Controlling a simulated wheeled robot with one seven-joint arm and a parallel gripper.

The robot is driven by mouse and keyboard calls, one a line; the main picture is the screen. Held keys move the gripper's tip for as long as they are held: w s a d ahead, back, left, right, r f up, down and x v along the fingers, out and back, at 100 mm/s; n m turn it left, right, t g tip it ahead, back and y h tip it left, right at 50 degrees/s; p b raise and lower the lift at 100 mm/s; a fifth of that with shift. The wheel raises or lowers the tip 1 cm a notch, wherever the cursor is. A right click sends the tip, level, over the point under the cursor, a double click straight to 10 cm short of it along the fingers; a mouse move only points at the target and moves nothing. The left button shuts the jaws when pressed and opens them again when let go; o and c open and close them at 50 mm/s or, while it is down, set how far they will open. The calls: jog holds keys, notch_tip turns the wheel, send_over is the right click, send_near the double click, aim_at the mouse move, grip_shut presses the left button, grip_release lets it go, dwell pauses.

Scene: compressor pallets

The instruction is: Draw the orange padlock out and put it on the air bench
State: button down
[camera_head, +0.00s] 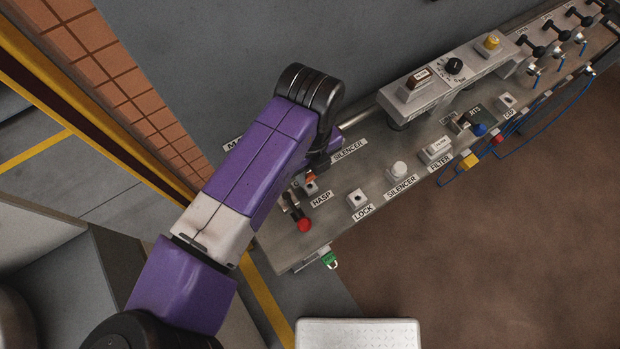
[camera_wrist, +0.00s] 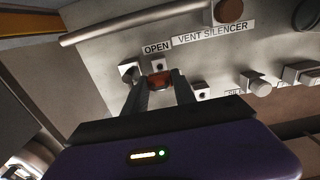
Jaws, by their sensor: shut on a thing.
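The orange padlock (camera_wrist: 160,81) sits between my two fingers in the wrist view, and only its orange-brown body shows. A small patch of the orange padlock (camera_head: 311,177) also shows in the head view, below the black end of my arm. My gripper (camera_wrist: 159,76) is shut on it, close to the panel and small square blocks. Whether its shackle is still through something is hidden. The air bench (camera_head: 332,214) is the long grey panel with labelled fittings, running from lower left to upper right. A LOCK block (camera_head: 357,198) and HASP label (camera_head: 322,199) are near my gripper.
A red knob (camera_head: 304,225) stands on the near left end of the bench. A white knob (camera_head: 398,169) and a raised box (camera_head: 441,79) stand further right. A horizontal rail (camera_wrist: 130,24) crosses the wrist view above the fingers. A brick column (camera_head: 115,75) stands at left.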

jog(key=shift+r+p, duration=0.3)
jog(key=shift+r, duration=0.25)
jog(key=shift+w+d, duration=0.1)
